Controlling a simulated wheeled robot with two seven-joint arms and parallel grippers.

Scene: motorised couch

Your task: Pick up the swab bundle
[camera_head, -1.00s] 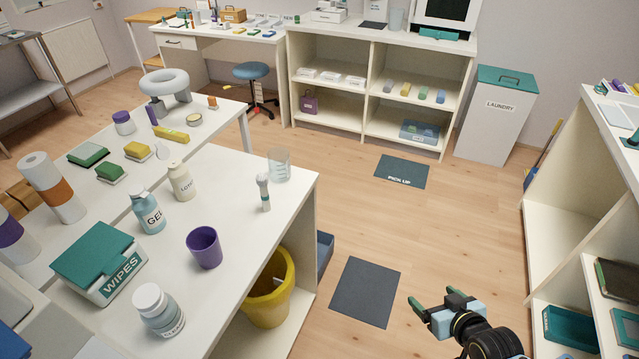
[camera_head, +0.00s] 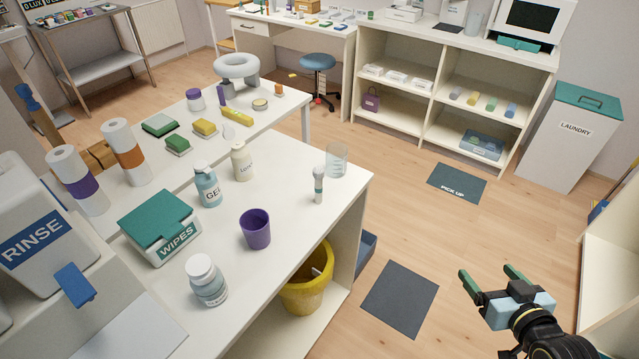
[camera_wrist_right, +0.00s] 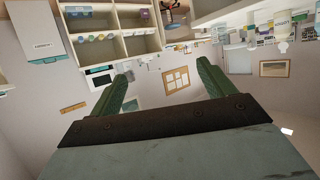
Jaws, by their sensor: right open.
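A slim upright thing with a pale top and a teal band (camera_head: 318,185), which looks like the swab bundle, stands on the white table (camera_head: 290,215) near its right edge. It is just in front of a clear beaker (camera_head: 337,160). My right gripper (camera_head: 487,274) is open and empty, over the floor to the right of the table and well apart from the bundle. In the right wrist view its two green fingers (camera_wrist_right: 164,75) are spread with nothing between them. My left gripper is not in view.
A purple cup (camera_head: 255,229), a lotion bottle (camera_head: 241,162), a gel bottle (camera_head: 207,184) and a wipes box (camera_head: 160,224) share the table. A yellow bucket (camera_head: 305,292) is below its right edge. The floor around the dark mat (camera_head: 400,298) is clear.

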